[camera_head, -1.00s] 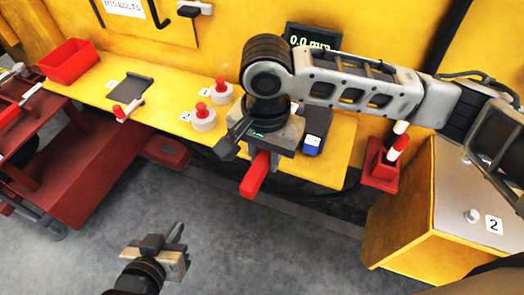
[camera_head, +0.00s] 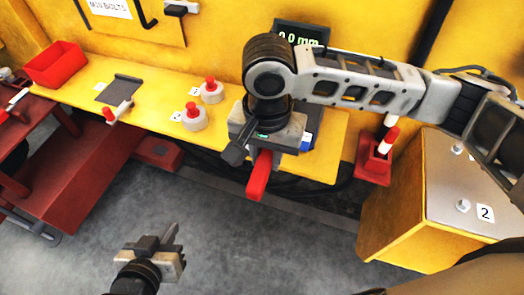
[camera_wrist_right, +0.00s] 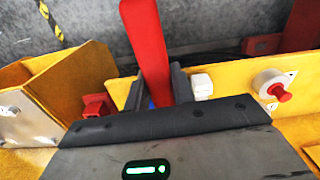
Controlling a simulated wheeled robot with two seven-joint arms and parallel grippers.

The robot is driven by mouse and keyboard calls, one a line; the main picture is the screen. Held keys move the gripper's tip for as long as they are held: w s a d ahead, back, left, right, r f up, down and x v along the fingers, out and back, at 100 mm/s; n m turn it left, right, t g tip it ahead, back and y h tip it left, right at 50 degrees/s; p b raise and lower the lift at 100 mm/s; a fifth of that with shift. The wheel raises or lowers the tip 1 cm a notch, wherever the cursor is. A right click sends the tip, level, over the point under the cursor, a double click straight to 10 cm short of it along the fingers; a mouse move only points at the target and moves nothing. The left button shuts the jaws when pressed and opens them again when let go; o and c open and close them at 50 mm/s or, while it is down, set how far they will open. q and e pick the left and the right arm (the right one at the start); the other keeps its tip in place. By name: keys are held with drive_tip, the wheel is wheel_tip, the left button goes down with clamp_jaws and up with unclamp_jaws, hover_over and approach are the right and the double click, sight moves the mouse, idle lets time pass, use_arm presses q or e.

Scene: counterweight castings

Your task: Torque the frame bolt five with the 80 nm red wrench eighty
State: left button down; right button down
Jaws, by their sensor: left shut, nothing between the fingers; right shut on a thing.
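A red wrench handle (camera_head: 260,176) hangs out below my right gripper (camera_head: 265,152), which is shut on it over the front edge of the yellow bench. In the right wrist view the red handle (camera_wrist_right: 148,50) stands between the dark fingers (camera_wrist_right: 168,88). The rest of the wrench is hidden, and I cannot read any marking on it. My left gripper (camera_head: 170,240) is shut and empty, low over the grey floor. A bolt (camera_head: 463,206) stands on the right cabinet beside a label "2". I cannot make out a bolt labelled five.
The yellow bench (camera_head: 150,95) carries a red bin (camera_head: 56,65), two white-and-red round pieces (camera_head: 193,117) and a grey pad (camera_head: 119,89). A red-and-white post (camera_head: 380,155) stands between bench and yellow cabinet (camera_head: 395,205). The floor (camera_head: 215,225) in front is clear.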

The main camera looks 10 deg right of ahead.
drive_tip(key=shift+s+d+r, duration=0.1)
drive_tip(key=shift+d, duration=0.1)
idle(0.5)
use_arm(q)
drive_tip(key=shift+a+f, duration=0.15)
drive_tip(key=shift+f, duration=0.4)
drive_tip(key=shift+s+a+f, duration=0.1)
drive_tip(key=shift+f, duration=0.25)
drive_tip(key=shift+s+a+f, duration=0.1)
drive_tip(key=shift+a+f, duration=0.1)
drive_tip(key=shift+f, duration=0.45)
drive_tip(key=shift+a+f+y, duration=0.1)
drive_tip(key=shift+f+y, duration=0.2)
drive_tip(key=shift+f, duration=0.05)
drive_tip(key=shift+s+a+f+g, duration=0.2)
drive_tip(key=shift+f+g, duration=0.1)
drive_tip(key=shift+f, duration=0.35)
drive_tip(key=shift+a+f, duration=0.1)
drive_tip(key=shift+f, duration=0.25)
